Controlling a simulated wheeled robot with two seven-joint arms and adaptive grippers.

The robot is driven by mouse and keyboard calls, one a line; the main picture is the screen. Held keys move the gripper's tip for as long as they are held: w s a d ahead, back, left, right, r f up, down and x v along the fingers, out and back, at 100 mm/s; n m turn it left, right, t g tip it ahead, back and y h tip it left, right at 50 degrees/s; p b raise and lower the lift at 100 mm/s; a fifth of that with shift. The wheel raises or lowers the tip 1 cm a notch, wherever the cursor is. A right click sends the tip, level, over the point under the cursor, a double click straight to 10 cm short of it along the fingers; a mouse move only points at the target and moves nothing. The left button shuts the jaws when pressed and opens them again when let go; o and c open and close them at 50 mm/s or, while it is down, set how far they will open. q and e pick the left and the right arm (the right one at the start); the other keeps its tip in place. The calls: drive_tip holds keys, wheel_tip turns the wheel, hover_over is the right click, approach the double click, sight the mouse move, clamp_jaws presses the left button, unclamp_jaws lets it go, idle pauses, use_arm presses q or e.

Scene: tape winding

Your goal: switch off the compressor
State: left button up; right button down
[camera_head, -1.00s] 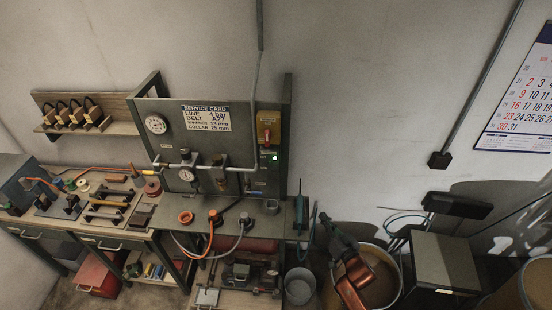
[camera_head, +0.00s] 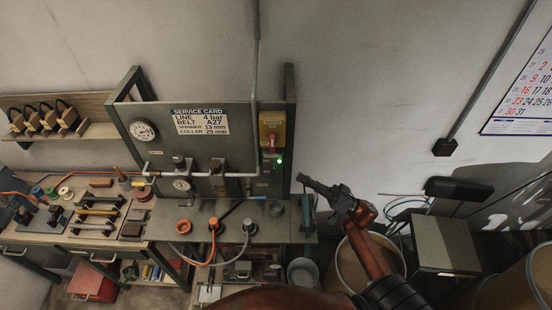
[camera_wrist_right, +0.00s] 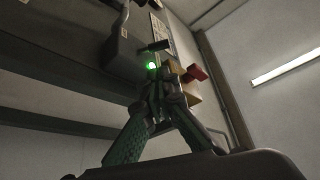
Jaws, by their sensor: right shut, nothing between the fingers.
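The switch box (camera_head: 265,119) is yellow with a red handle (camera_head: 271,142), mounted at the right end of the grey back panel. A green lamp (camera_head: 280,161) glows just below it. The wrist view also shows the lit lamp (camera_wrist_right: 152,66), the red handle (camera_wrist_right: 195,73) and part of the yellow box (camera_wrist_right: 195,98). My right gripper (camera_head: 303,180) is shut and empty, below and right of the switch in the head view, apart from it. In the wrist view its fingers (camera_wrist_right: 167,92) partly cover the box. My left gripper is not in view.
Pipes and gauges (camera_head: 182,184) run across the panel (camera_head: 210,150) left of the switch. The bench (camera_head: 225,232) below holds cups and hoses. A bin (camera_head: 350,268), a dark cabinet (camera_head: 445,245) and a wall calendar (camera_head: 525,95) are on the right.

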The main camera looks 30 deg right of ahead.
sight(273, 169)
drive_tip(key=p+x, duration=0.1)
drive_tip(key=x, duration=0.2)
drive_tip(key=p+x, duration=0.1)
drive_tip(key=x, duration=0.2)
drive_tip(key=p+x, duration=0.1)
drive_tip(key=x, duration=0.2)
drive_tip(key=shift+s+a+r+p, duration=0.2)
drive_tip(key=shift+r+p, duration=0.1)
drive_tip(key=shift+p, duration=0.1)
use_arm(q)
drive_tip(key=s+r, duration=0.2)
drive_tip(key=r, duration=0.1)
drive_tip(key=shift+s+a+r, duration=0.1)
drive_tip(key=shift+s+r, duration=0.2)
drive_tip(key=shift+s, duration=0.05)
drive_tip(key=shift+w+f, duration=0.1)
